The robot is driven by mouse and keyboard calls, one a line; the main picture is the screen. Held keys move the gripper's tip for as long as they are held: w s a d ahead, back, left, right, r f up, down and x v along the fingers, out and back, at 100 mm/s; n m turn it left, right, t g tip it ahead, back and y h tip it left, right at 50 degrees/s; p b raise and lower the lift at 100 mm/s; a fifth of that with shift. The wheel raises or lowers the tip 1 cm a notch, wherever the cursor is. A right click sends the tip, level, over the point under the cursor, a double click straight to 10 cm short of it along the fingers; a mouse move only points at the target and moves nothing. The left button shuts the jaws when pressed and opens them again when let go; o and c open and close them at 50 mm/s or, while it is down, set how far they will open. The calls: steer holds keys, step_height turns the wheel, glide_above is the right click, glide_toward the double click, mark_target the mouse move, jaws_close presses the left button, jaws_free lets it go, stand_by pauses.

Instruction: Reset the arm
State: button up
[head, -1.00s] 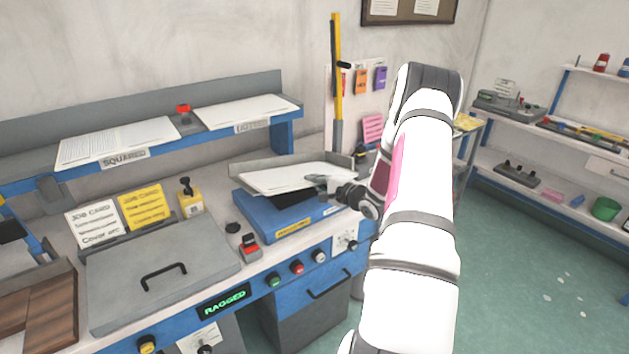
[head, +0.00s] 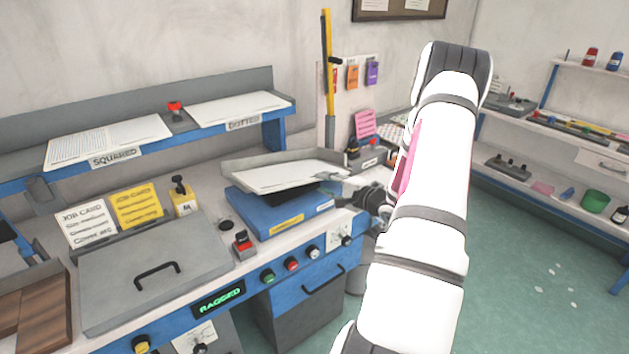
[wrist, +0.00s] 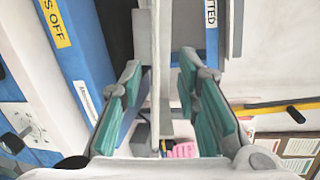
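My gripper (head: 352,184) is at the right edge of the blue machine (head: 262,214), close to the white paper stack (head: 285,176) on its tilted grey tray. My white arm hides part of the gripper in the head view. In the wrist view, my gripper (wrist: 160,64) has its two teal-padded fingers apart. The edge of the pale stack and tray stands between and beyond the fingertips, with a visible gap on each side. Nothing seems to be held.
A shelf with SQUARED (head: 112,159) and DOTTED (head: 243,124) labels holds paper at the back. A yellow-and-black upright lever (head: 327,60) stands behind the machine. A grey lidded box (head: 150,270) lies at the left. Open green floor (head: 520,270) is at the right.

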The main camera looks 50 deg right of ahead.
steer(key=s, duration=0.3)
steer(key=shift+s+a+r, duration=0.2)
steer(key=shift+a+r, duration=0.05)
steer(key=shift+r, duration=0.05)
